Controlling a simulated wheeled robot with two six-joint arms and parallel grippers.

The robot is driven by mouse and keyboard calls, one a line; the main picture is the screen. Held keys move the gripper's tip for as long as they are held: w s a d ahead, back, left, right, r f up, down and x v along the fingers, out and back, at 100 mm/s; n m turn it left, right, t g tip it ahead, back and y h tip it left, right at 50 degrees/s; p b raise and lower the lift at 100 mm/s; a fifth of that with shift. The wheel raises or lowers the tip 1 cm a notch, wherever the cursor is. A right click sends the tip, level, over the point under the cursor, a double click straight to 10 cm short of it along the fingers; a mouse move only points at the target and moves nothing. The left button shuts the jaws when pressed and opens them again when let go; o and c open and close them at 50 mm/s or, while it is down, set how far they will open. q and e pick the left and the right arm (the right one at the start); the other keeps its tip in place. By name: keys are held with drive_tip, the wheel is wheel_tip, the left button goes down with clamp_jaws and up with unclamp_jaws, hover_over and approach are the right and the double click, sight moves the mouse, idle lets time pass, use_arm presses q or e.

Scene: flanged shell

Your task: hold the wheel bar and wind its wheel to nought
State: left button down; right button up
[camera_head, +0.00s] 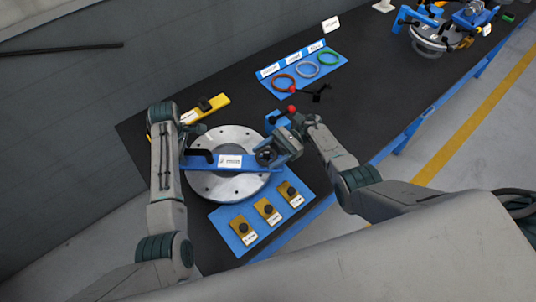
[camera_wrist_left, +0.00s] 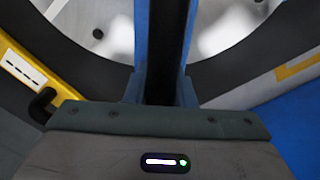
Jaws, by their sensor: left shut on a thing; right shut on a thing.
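The wheel bar, a blue bar with a white label (camera_head: 230,161), lies across a round silver flange (camera_head: 232,188). A small dark wheel (camera_head: 265,156) shows near its right end, partly hidden by my right gripper (camera_head: 272,150). That gripper is shut at the wheel; its fingertips are hard to make out. My left gripper (camera_head: 190,153) is at the bar's left end, shut on its black handle (camera_head: 201,155). In the left wrist view the black handle (camera_wrist_left: 166,45) runs straight ahead between blue sides. The wheel's reading cannot be made out.
A blue mat (camera_head: 225,219) with several brass blocks with black knobs lies in front of the flange. A blue board (camera_head: 334,66) with red, grey and green rings lies behind.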

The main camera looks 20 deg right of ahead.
drive_tip(key=shift+s+f+g, duration=0.1)
drive_tip(key=shift+g, duration=0.2)
drive_tip(key=o, duration=1)
